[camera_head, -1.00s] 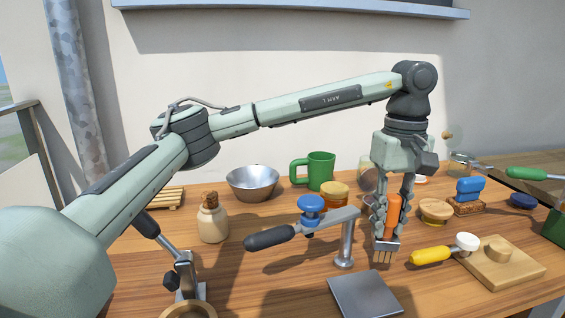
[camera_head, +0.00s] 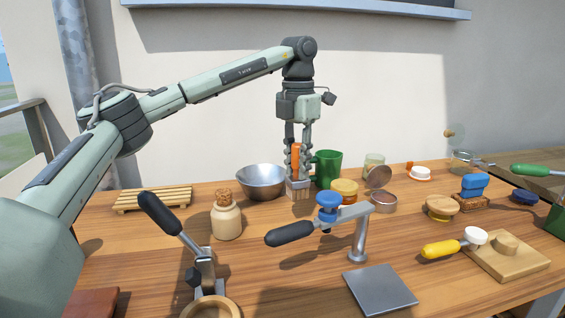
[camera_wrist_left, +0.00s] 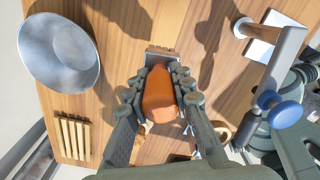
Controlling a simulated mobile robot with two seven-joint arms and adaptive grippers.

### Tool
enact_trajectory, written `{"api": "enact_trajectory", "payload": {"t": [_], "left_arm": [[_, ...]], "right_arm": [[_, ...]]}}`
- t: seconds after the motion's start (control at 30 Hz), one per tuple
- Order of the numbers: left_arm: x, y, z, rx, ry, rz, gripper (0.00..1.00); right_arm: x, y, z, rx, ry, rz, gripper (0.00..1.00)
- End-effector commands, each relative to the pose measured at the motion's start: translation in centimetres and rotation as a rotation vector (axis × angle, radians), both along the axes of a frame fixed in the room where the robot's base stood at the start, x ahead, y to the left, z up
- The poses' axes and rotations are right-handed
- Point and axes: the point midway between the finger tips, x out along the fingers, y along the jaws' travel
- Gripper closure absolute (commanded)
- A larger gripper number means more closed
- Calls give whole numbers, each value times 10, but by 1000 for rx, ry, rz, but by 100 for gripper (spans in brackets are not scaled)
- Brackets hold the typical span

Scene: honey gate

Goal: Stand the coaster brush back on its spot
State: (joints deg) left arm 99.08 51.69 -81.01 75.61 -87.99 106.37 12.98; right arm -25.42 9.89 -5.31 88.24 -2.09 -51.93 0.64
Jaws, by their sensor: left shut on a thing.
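My left gripper (camera_head: 297,170) is shut on the brush, which has an orange handle (camera_head: 295,157), a grey ferrule and pale bristles. The brush is upright, bristles down, between the metal bowl and the green mug in the head view. The bristles are low over the wooden table; I cannot tell whether they touch it. In the left wrist view the orange handle (camera_wrist_left: 159,95) sits between the fingers, with the bristles (camera_wrist_left: 160,50) beyond them. No marked spot for the brush can be made out. My right gripper is not in view.
Close by stand the metal bowl (camera_head: 262,181), green mug (camera_head: 328,168) and honey-coloured jar (camera_head: 344,191). A corked bottle (camera_head: 227,218) and slatted rack (camera_head: 153,198) are at left. A black-handled lever (camera_head: 290,233) on a metal post stands in front. Bare wood lies between bottle and lever.

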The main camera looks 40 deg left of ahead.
Motion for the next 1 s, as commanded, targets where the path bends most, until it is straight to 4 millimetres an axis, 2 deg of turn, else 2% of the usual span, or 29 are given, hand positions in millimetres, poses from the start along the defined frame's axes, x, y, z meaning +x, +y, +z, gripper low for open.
{"api": "enact_trajectory", "payload": {"t": [0.1, 0.2, 0.67, 1.0], "left_arm": [[-2, 13, 3, 0, 0, 143, 100], [-2, 16, 3, 0, 0, 189, 100], [-2, 16, -1, 3, 1, 192, 100], [-2, 16, -23, 4, 0, 191, 100]], "right_arm": [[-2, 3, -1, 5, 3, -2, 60], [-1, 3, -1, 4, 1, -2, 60], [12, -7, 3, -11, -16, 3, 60], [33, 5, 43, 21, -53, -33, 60]]}}
